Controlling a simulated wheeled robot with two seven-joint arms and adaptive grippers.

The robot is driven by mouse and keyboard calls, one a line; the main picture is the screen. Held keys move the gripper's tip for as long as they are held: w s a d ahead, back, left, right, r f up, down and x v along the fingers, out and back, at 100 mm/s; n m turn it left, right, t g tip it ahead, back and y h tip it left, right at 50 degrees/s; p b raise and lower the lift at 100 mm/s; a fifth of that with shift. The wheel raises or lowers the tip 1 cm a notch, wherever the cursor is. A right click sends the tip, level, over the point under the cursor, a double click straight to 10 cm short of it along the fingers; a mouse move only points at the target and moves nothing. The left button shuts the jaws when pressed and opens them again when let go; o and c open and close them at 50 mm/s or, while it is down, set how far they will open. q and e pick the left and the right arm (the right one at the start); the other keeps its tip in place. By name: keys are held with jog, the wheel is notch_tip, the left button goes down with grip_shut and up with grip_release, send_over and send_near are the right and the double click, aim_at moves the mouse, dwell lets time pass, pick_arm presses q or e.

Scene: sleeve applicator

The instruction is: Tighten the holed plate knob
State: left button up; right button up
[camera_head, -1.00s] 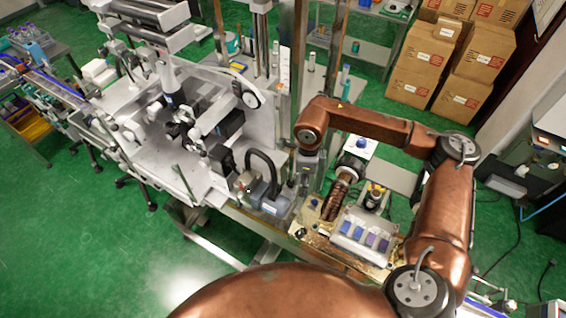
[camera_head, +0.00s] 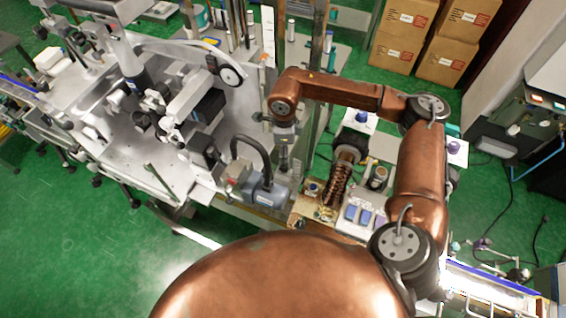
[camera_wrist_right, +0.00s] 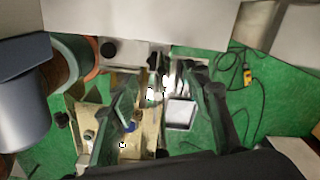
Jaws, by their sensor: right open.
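A black round knob with a pale centre (camera_head: 231,75) sits on the edge of the white machine's upright plate. I cannot tell for sure whether this is the holed plate knob. My right gripper (camera_head: 284,162) hangs from the copper arm beside the grey-blue motor, to the right of and below that knob, clear of it. In the right wrist view my right gripper (camera_wrist_right: 168,112) has its two dark fingers spread wide, with nothing held between them. My left gripper is not in view.
The grey-blue motor (camera_head: 265,191) with its black curved hose stands close to my right gripper. Metal posts (camera_head: 322,70) rise just behind it. A copper-coloured spring-like part (camera_head: 336,185) and a tray with blue blocks (camera_head: 362,214) lie to the right. Cardboard boxes (camera_head: 403,50) stand behind.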

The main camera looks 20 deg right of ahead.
notch_tip(320, 180, down, 5)
jog(key=shift+s+p, duration=0.15)
jog(key=shift+p, duration=0.6)
jog(key=shift+f, duration=0.75)
jog(key=c, duration=1.2)
jog(key=shift+o, duration=0.2)
jog(key=shift+f+m+b, duration=0.2)
jog(key=shift+m+b, duration=1)
jog(key=shift+b, duration=0.05)
jog(key=shift+r+m+b, duration=0.15)
jog(key=shift+m+b, duration=0.45)
jog(key=shift+m, duration=0.4)
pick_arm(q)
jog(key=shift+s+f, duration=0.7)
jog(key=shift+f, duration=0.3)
pick_arm(e)
jog(key=o, duration=1.2)
jog(key=shift+c, duration=0.2)
